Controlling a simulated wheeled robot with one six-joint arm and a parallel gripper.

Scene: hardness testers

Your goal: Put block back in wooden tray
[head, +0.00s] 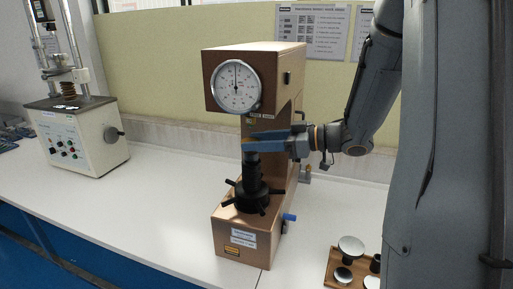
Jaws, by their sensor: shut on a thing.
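The wooden tray (333,269) lies on the white bench at the lower right, partly cut off by the frame's bottom edge and my own body. It holds several round metal pieces. My gripper (248,142), with blue fingers, points left in front of the brown hardness tester (219,239), just above its dark anvil post (252,169) and below the dial head. It is shut on the block, which is mostly hidden between the fingers. I cannot tell whether the block touches the anvil.
The tester's dial head (238,86) overhangs my gripper closely. A spoked black handwheel (252,195) sits below, and a blue-tipped lever (289,217) juts from the base's right side. A white testing machine (72,140) stands at the left. Bench between the machines is clear.

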